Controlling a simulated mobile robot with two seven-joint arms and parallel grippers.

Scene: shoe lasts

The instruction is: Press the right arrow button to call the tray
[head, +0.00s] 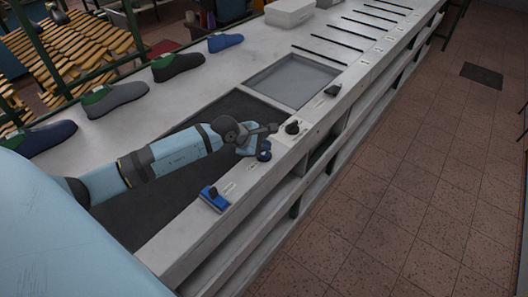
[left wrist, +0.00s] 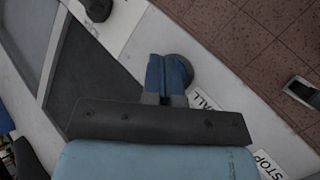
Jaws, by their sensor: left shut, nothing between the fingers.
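My left gripper (head: 262,137) reaches in from the left over the counter's front edge strip, with its fingers together and nothing between them. In the left wrist view its blue fingertips (left wrist: 165,72) overlap a round dark button (left wrist: 180,70) beside a label that reads partly "ALL". I cannot tell whether they touch it. A black control (head: 292,127) sits just to the right of the fingers. No arrow mark is legible. A grey tray-like panel (head: 293,78) lies in the counter. My right gripper is out of view.
A blue control (head: 213,198) sits nearer along the edge strip and another black one (head: 332,90) farther along. A "STOP" label (left wrist: 268,163) shows in the left wrist view. Several shoe-shaped lasts (head: 115,98) stand along the counter's left side. Tiled floor lies right.

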